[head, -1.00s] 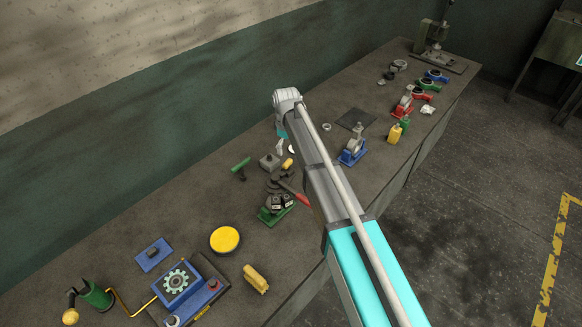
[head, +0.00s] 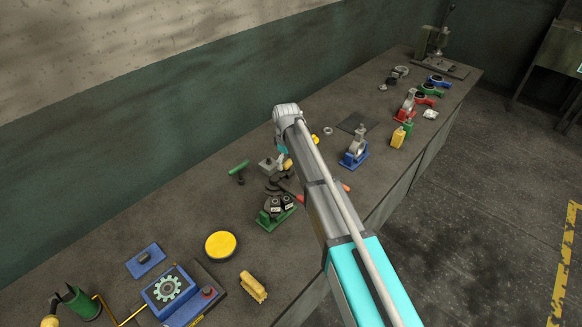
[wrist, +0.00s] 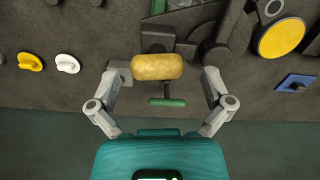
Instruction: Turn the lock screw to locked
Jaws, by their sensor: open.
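I cannot tell for certain which part is the lock screw. My gripper (wrist: 168,72) is open in the wrist view, its fingers spread either side of a yellow rounded cylinder (wrist: 157,67). No contact with it can be made out. A green T-handle (wrist: 167,102) lies just below the cylinder in the wrist view; it also shows in the head view (head: 239,168). A grey block (wrist: 118,75) sits beside the left finger. In the head view my gripper (head: 282,157) hangs over the bench, its fingertips small and partly hidden.
A yellow knob (wrist: 30,61) and a white knob (wrist: 67,63) lie left in the wrist view. A green-based fixture (head: 275,212), a yellow disc (head: 221,245) and a brush (head: 253,287) stand nearer. A blue valve (head: 355,152) stands right of my arm. Bare bench lies left of the T-handle.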

